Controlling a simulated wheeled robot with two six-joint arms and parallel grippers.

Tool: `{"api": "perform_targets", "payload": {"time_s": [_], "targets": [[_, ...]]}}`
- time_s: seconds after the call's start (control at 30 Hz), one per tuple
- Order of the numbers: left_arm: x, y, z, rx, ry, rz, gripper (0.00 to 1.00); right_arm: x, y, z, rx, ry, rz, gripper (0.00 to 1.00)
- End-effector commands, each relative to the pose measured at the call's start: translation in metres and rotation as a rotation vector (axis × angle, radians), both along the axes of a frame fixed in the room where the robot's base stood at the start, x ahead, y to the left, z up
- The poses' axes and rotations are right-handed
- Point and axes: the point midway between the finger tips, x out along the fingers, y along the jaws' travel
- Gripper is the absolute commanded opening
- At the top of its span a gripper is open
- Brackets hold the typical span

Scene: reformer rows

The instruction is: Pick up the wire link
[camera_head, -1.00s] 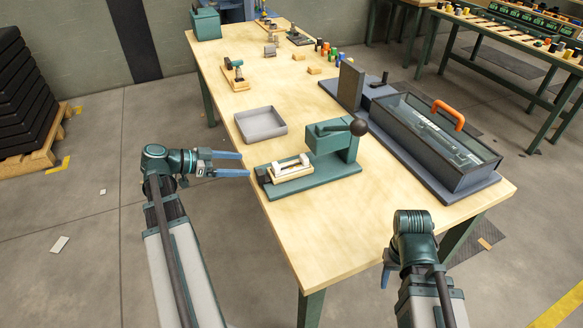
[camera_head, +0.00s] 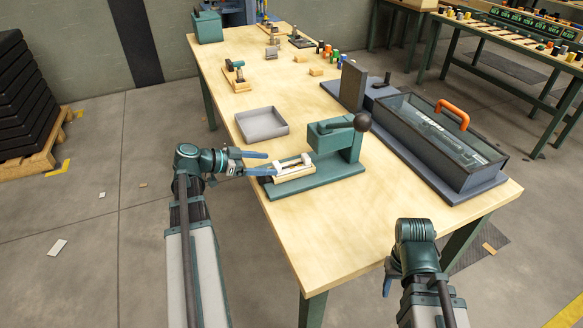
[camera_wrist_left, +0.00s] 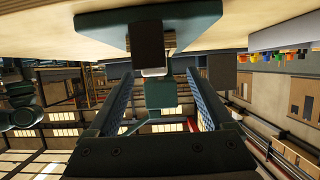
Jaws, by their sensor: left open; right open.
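A cream block (camera_head: 294,174) sits at the left end of the green press (camera_head: 335,165) on the table. A small pale link-like piece, which I take to be the wire link (camera_head: 291,166), lies on it; its fine shape is too small to tell. My left gripper (camera_head: 271,163) is open, its blue fingers level and pointing right at the block's left end. The left wrist view shows the open fingers (camera_wrist_left: 163,85) with a dark block and a pale edge (camera_wrist_left: 154,72) beyond and between them. My right gripper (camera_head: 388,279) hangs low beside the table's front right; its fingers are partly hidden.
A grey tray (camera_head: 262,125) stands behind the press. A glass-lidded case (camera_head: 440,140) with an orange handle fills the table's right side. The front of the table is clear.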

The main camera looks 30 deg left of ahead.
Motion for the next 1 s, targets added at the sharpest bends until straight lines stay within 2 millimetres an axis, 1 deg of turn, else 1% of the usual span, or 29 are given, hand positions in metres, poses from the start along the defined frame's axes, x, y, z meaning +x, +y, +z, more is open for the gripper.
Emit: {"api": "perform_targets", "payload": {"time_s": [0.17,0.3,0.4,0.5,0.67,0.77,0.9,0.97,1.0], "targets": [[0.007,-0.011,-0.007,0.000,0.000,-0.002,0.85,0.000,0.000,-0.007,0.000,0.000,0.000,0.50],[0.017,-0.027,-0.016,0.001,0.000,-0.004,0.85,0.000,0.000,-0.016,0.000,0.000,0.000,0.50],[0.028,-0.034,-0.021,0.000,0.001,-0.003,0.85,0.000,0.000,-0.021,0.000,0.000,0.000,0.50],[0.031,-0.037,-0.021,0.000,0.000,0.000,0.85,0.000,0.000,-0.021,0.000,0.000,0.000,0.50],[0.031,-0.036,-0.020,0.000,0.000,0.000,0.85,0.000,0.000,-0.020,0.000,0.000,0.000,0.50],[0.031,-0.036,-0.020,0.000,0.000,0.000,0.69,0.000,0.000,-0.020,0.000,0.000,0.000,0.50],[0.031,-0.036,-0.020,0.000,0.000,0.000,0.44,0.000,0.000,-0.020,0.000,0.000,0.000,0.50],[0.031,-0.036,-0.020,0.000,0.000,0.000,0.33,0.000,0.000,-0.020,0.000,0.000,0.000,0.50],[0.031,-0.036,-0.020,0.000,0.000,0.000,0.26,0.000,0.000,-0.020,0.000,0.000,0.000,0.50]]}}
